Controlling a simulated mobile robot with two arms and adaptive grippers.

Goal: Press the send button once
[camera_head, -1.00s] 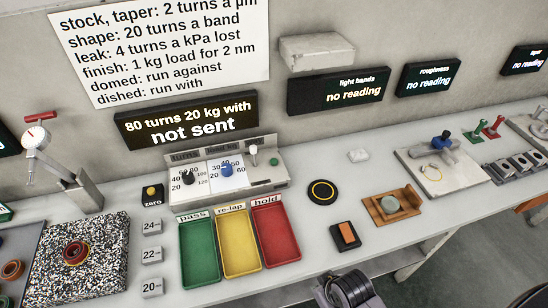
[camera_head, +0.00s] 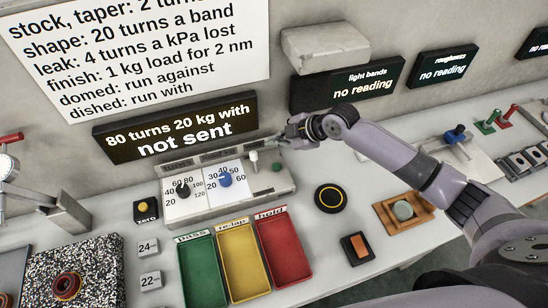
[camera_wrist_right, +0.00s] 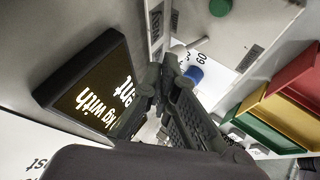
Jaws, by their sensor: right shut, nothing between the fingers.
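The control panel (camera_head: 238,198) stands against the wall and carries a black dial (camera_head: 183,189), a blue dial (camera_head: 226,179), a white-topped lever (camera_head: 254,161) and a small green button (camera_head: 276,166) at its right end. No send label is readable on the button. The green button also shows at the top of the right wrist view (camera_wrist_right: 220,7). My right gripper (camera_head: 287,139) is shut and empty above and behind the panel's right end, apart from the button. Its fingers (camera_wrist_right: 168,72) also show in the right wrist view. The display (camera_head: 178,128) reads "80 turns 20 kg with not sent". My left gripper is out of view.
Green, yellow and red trays (camera_head: 285,250) lie in front of the panel. A yellow zero button (camera_head: 142,208) is left of it. A black round pad (camera_head: 330,198) lies to the right. A pale wall box (camera_head: 325,47) and light bands display (camera_head: 345,84) are above my right arm.

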